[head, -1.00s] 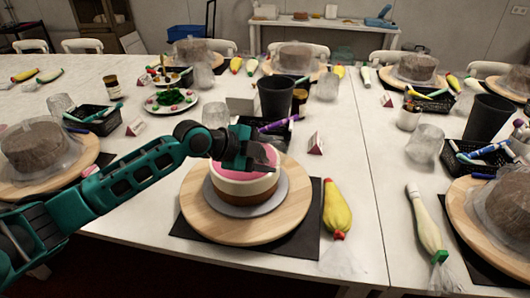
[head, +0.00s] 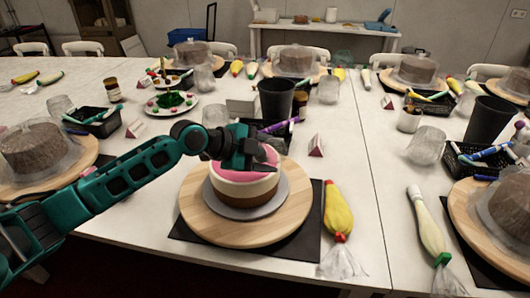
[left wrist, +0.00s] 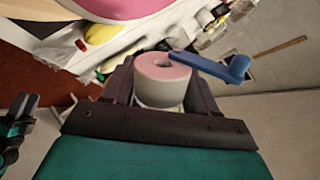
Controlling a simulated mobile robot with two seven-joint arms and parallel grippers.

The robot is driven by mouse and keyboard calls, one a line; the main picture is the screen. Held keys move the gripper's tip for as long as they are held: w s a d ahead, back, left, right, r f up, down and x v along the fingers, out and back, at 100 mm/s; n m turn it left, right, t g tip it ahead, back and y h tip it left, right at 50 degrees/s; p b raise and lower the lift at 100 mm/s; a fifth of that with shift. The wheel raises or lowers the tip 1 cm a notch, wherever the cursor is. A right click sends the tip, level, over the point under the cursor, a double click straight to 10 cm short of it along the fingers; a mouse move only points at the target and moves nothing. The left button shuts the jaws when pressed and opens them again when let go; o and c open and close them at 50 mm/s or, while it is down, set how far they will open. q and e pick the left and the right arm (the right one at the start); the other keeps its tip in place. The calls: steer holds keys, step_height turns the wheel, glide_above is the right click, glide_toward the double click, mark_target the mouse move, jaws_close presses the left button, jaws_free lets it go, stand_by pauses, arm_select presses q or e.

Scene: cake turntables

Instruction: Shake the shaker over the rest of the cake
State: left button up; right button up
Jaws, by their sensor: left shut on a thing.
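The cake (head: 243,188), with a pink top, a white band and a brown base, sits on a grey board on a round wooden turntable (head: 205,218). My left gripper (head: 268,160) is over the right part of the cake top. In the left wrist view it is shut on a pale cylinder with a pinkish top and a dark centre hole, which I take for the shaker (left wrist: 163,82). The shaker is not clearly visible in the head view. The cake's pink edge (left wrist: 120,8) shows at the top left of the wrist view. A dark and teal part of mine, perhaps the right gripper (left wrist: 20,118), shows at its left edge.
A yellow piping bag (head: 337,210) lies right of the turntable. A black cup (head: 276,98), a pen tray and a small card (head: 316,146) stand behind the cake. Covered brown cakes stand left (head: 35,146) and right (head: 508,205). A blue bar (left wrist: 215,68) appears beside the shaker.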

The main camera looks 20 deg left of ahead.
arm_select(q)
steer(key=shift+a+f+b, duration=0.15)
steer(key=shift+f+b, duration=0.05)
steer(key=shift+b, duration=0.3)
steer(key=shift+w+a+f+b, duration=0.1)
steer(key=shift+a+b, duration=0.1)
steer(key=shift+b, duration=0.1)
steer(key=shift+r+n+h+b, duration=0.2)
steer(key=shift+n+h+b, duration=0.1)
steer(key=shift+b, duration=0.15)
steer(key=shift+r, duration=0.1)
